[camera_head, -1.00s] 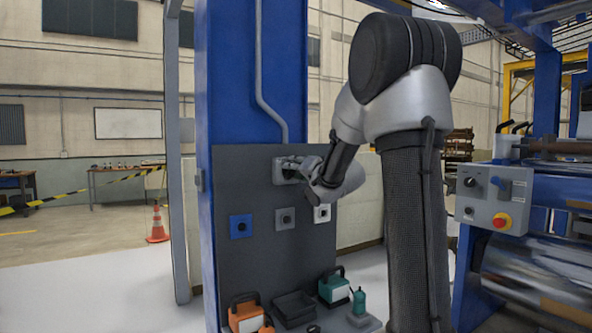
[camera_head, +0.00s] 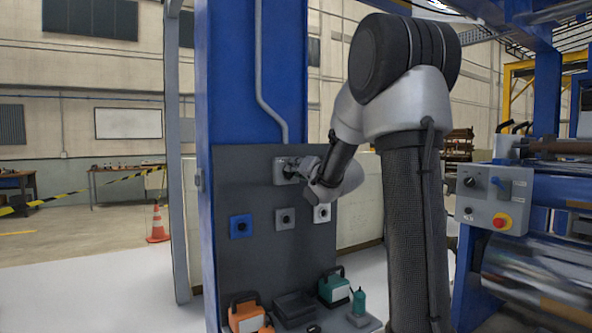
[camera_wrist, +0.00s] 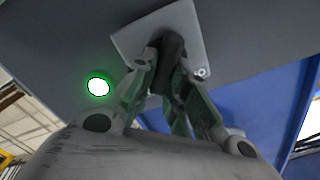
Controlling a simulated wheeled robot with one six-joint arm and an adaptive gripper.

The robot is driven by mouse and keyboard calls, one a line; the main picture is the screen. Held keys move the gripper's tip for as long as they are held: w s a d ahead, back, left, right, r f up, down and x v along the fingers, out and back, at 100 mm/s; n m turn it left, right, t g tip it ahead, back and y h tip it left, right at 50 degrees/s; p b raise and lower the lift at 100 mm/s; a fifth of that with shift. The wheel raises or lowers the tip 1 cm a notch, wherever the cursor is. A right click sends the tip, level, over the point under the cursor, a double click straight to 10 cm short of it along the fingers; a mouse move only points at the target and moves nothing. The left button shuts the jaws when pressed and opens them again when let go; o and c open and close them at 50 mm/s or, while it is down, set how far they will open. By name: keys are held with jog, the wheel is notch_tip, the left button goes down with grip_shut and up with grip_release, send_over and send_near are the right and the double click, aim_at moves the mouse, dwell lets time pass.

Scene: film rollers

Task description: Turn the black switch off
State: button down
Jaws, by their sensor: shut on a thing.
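The black switch (camera_wrist: 173,50) is a dark handle standing out from a light grey plate (camera_wrist: 132,38) in the wrist view. My gripper (camera_wrist: 166,82) has its fingers on either side of the handle, closed on it. In the head view my gripper (camera_head: 291,171) is at the grey switch box (camera_head: 280,166) at the top of the dark panel, and it hides the handle there. The handle's exact turn angle is hard to tell. A round lamp (camera_wrist: 97,87) left of the plate in the wrist view glows white with a green rim.
A blue box (camera_head: 240,226), a grey box (camera_head: 285,218) and a white box (camera_head: 322,212) sit lower on the panel (camera_head: 255,180). Below stand an orange case (camera_head: 245,317), a black tray (camera_head: 294,308) and a green case (camera_head: 333,288). A control box (camera_head: 492,200) is at right.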

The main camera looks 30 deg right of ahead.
jog(key=n, duration=0.4)
jog(key=shift+a+r, duration=0.2)
jog(key=shift+a, duration=0.05)
jog(key=n, duration=0.4)
jog(key=shift+a+n, duration=0.35)
jog(key=shift+n, duration=0.05)
jog(key=n, duration=0.4)
jog(key=shift+a, duration=0.35)
jog(key=shift+a+f+n, duration=0.1)
jog(key=shift+n, duration=0.9)
jog(key=shift+a+f+n, duration=0.1)
jog(key=shift+n, duration=0.9)
jog(key=c, duration=1.4)
grip_release()
jog(key=shift+s, duration=0.1)
